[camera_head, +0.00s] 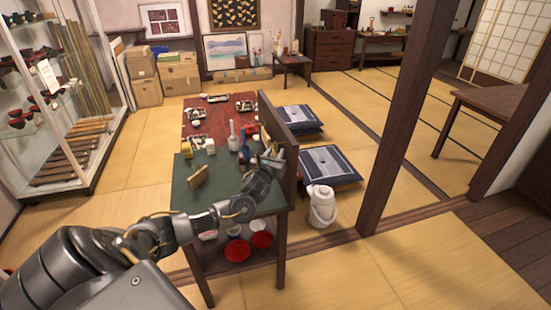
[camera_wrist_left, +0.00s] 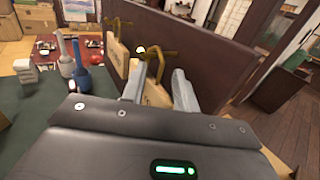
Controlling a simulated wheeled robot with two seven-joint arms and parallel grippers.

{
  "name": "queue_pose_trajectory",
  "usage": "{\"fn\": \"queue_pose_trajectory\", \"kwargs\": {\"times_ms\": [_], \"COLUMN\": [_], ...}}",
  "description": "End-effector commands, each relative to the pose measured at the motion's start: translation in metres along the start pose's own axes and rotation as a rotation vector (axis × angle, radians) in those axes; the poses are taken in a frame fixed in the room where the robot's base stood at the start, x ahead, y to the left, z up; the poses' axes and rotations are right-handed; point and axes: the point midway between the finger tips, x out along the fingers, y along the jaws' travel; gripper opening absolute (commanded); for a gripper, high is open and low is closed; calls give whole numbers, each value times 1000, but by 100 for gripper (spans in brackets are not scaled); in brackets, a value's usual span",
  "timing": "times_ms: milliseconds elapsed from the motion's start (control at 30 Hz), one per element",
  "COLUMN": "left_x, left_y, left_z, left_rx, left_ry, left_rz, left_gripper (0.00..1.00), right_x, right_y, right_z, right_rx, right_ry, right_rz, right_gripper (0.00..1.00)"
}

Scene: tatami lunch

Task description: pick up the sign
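A pale wooden sign with dark lettering (camera_wrist_left: 154,94) hangs from a brass hook beside a dark upright panel (camera_wrist_left: 215,55) in the left wrist view. A second similar wooden sign (camera_wrist_left: 117,55) hangs farther along the panel. My left gripper (camera_wrist_left: 158,88) is open, with one finger on each side of the nearer sign. The sign's lower part is hidden by the gripper body. In the head view my left gripper (camera_head: 270,158) is by the panel (camera_head: 282,130) at the table's right edge, and the sign is hard to make out there. My right gripper is not in view.
Red bowls (camera_head: 238,250) sit on the shelf below. A white pot (camera_head: 322,208) stands on the floor to the right.

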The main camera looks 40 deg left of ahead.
Motion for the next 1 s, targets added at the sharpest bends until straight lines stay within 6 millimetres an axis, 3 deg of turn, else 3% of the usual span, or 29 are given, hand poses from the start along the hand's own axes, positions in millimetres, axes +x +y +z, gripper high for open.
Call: {"fn": "queue_pose_trajectory", "kwargs": {"times_ms": [33, 200, 700, 900, 1000], "left_x": [0, 0, 0, 0, -8], "left_y": [0, 0, 0, 1, 14], "left_z": [0, 0, 1, 15, 13], "left_rx": [0, 0, 0, -2, 3], "left_ry": [0, 0, -1, -4, -1], "left_rz": [0, 0, 0, 1, 2], "left_gripper": [23, 1, 0, 0, 0], "right_x": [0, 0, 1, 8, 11], "right_y": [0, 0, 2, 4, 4], "right_z": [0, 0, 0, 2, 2], "right_rx": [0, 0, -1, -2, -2], "right_ry": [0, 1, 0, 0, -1], "right_rz": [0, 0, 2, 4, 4], "right_gripper": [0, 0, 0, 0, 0]}}
